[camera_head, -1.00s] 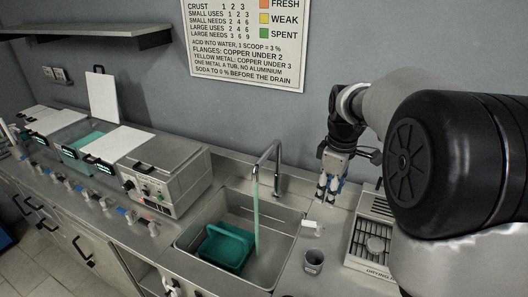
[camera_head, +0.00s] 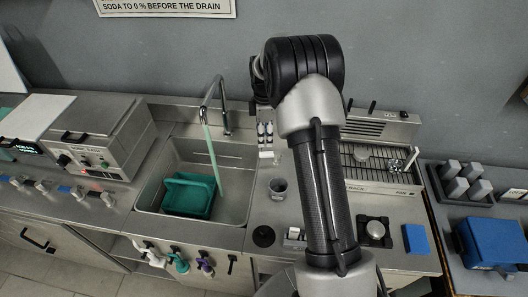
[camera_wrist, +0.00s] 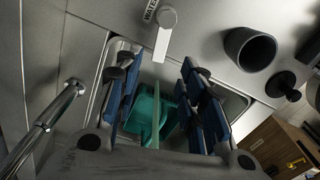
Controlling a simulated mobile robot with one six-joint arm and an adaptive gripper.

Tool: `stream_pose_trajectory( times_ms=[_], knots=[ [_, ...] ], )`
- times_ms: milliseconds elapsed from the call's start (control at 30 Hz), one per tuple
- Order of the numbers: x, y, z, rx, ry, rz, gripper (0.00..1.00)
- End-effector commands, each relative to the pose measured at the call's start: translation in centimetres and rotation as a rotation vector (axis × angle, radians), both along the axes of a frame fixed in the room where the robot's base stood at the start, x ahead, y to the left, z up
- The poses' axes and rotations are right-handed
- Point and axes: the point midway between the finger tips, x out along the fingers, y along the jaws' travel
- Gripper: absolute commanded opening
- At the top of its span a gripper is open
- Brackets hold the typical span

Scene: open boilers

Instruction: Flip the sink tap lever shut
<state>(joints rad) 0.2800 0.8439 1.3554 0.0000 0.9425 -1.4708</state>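The sink tap (camera_head: 222,102) is a curved chrome spout, also seen in the wrist view (camera_wrist: 45,128). A pale green stream (camera_head: 212,160) falls from it into the sink (camera_head: 237,190). The tap lever (camera_wrist: 162,42) is a short white handle on a round hub beside the label "WATER"; in the head view it is a small pale shape (camera_head: 267,154). My gripper (camera_wrist: 157,64) is open and empty, its blue-padded fingers spread either side of the lever's free end in the wrist view. In the head view my gripper (camera_head: 265,134) is just behind the lever. Contact cannot be told.
A teal basket (camera_head: 188,196) sits in the sink. A grey cup (camera_head: 278,188) and a black knob (camera_head: 264,236) are on the counter right of the sink. A grated coffee-style machine (camera_head: 378,165) stands farther right. A steel boiler box (camera_head: 100,135) is at left.

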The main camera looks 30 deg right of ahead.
Motion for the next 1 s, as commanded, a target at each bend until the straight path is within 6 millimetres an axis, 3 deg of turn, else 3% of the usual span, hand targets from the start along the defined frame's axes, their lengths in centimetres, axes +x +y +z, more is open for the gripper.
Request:
stream_pose_trajectory(
  times_ms=[33, 200, 400, 833, 1000],
  knots=[
    [-0.1, 0.0, -1.5, 0.001, 0.004, 0.000, 0.37],
    [-0.1, 0.0, -4.8, 0.001, 0.003, 0.000, 0.37],
    [0.0, 0.0, -7.4, 0.000, 0.001, -0.001, 0.37],
    [0.0, 0.0, -8.1, 0.000, -0.001, -0.001, 0.36],
    [0.0, 0.0, -8.1, 0.000, -0.001, -0.001, 0.25]
  ],
)
